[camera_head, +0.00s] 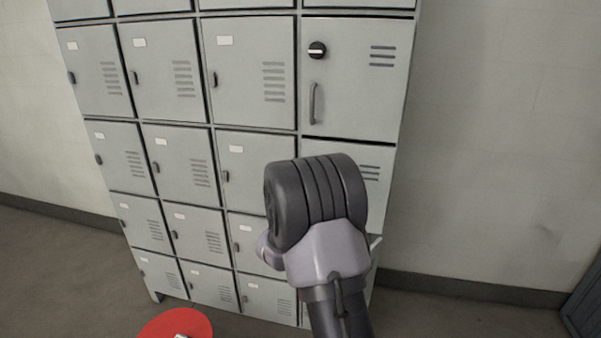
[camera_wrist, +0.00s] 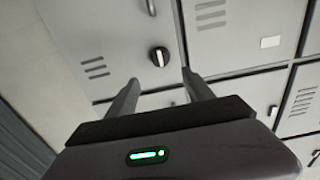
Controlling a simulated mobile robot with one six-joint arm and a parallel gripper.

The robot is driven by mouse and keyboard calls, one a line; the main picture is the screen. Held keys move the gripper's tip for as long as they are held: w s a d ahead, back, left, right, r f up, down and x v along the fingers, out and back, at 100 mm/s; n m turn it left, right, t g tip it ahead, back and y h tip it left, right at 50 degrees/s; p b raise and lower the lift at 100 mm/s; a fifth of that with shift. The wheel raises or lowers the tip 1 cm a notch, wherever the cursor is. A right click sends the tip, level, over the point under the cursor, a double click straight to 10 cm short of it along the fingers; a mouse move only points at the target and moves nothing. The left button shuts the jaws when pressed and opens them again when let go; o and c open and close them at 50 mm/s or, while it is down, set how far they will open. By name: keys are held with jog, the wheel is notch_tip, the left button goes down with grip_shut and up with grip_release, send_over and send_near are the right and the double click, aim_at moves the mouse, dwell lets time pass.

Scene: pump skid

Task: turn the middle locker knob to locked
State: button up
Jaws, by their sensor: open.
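In the wrist view, a round black knob (camera_wrist: 159,57) with a pale bar sits on a grey locker door. Its bar runs nearly up and down in that tilted, seemingly inverted picture. My gripper (camera_wrist: 160,77) is open and empty, its fingertips on either side below the knob in the picture; the knob appears ahead of them, with no visible contact. In the head view, my wrist covers most of the right-column door (camera_head: 372,200) under the top knobbed door, and hides its knob and my fingers. The wrist-view knob seems to be this one, though I cannot be certain.
The door above has a black knob (camera_head: 317,50) with a level pale bar and a handle (camera_head: 313,103). Smaller grey lockers (camera_head: 255,75) fill the left. A red round object (camera_head: 178,325) is at the bottom. Plain wall (camera_head: 500,150) lies to the right.

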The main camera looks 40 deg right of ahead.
jog(key=b+x, duration=0.1)
jog(key=x, duration=1)
jog(key=shift+w, duration=0.25)
jog(key=shift+d, duration=0.1)
grip_shut()
jog(key=shift+n, duration=0.3)
jog(key=shift+w+f+n+p, duration=0.1)
jog(key=shift+n+p, duration=1.5)
jog(key=shift+n, duration=2.7)
jog(key=shift+w+f+n+p, duration=0.1)
jog(key=shift+n+p, duration=1.5)
jog(key=shift+n, duration=2.7)
